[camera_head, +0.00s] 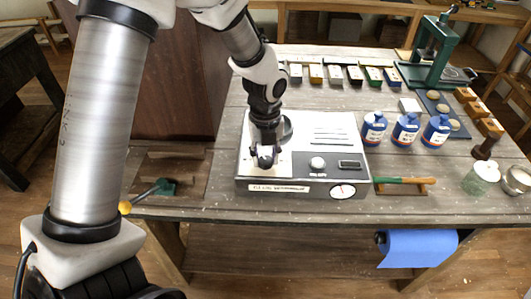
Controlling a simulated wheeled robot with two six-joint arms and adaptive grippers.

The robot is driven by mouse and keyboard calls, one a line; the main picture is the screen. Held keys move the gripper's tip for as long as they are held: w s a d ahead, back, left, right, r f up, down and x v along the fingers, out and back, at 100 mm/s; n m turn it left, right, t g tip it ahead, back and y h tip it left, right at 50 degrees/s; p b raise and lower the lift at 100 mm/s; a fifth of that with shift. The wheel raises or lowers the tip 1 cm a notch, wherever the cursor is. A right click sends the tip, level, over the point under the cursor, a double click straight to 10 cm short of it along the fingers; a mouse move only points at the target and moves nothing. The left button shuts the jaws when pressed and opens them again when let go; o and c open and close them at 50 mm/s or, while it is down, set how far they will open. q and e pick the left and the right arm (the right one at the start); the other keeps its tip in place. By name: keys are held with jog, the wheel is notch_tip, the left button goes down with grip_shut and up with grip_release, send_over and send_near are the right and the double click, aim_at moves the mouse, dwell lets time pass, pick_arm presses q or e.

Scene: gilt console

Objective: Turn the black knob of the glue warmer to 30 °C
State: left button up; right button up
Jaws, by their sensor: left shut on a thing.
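The glue warmer (352,140) is a grey and white box near the front edge of the bench. My left gripper (265,162) comes down from above over the left part of its sloping front panel. It is shut on the black knob, which the dark fingers hide almost wholly. The knob's pointer and any temperature marks around it cannot be read. To the right on the panel are a pale round button (317,163) and a dark display (350,164). A round dial gauge (342,191) sits on the front face. My right gripper is not in view.
Blue bottles (405,130) stand right of the warmer. A green-handled tool (402,181) lies beside it on a wooden rest. A glass jar (480,178) stands farther right. A green press (434,55) and a row of coloured blocks (335,74) are behind. Blue roll (418,248) hangs below the edge.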

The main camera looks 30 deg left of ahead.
aim_at(265, 159)
pick_arm(q)
jog(key=n+p, duration=0.2)
jog(key=n, duration=0.1)
jog(key=shift+r+n+p, duration=0.1)
jog(key=shift+n+p, duration=0.2)
jog(key=n+p, duration=0.1)
jog(key=n, duration=0.3)
jog(key=shift+p, duration=0.3)
jog(key=shift+s+n, duration=0.1)
jog(key=shift+n, duration=0.2)
jog(key=o, duration=1.2)
jog(key=shift+c, duration=0.2)
notch_tip(265, 159, up, 12)
jog(key=shift+a+f, duration=0.1)
jog(key=shift+f, duration=0.1)
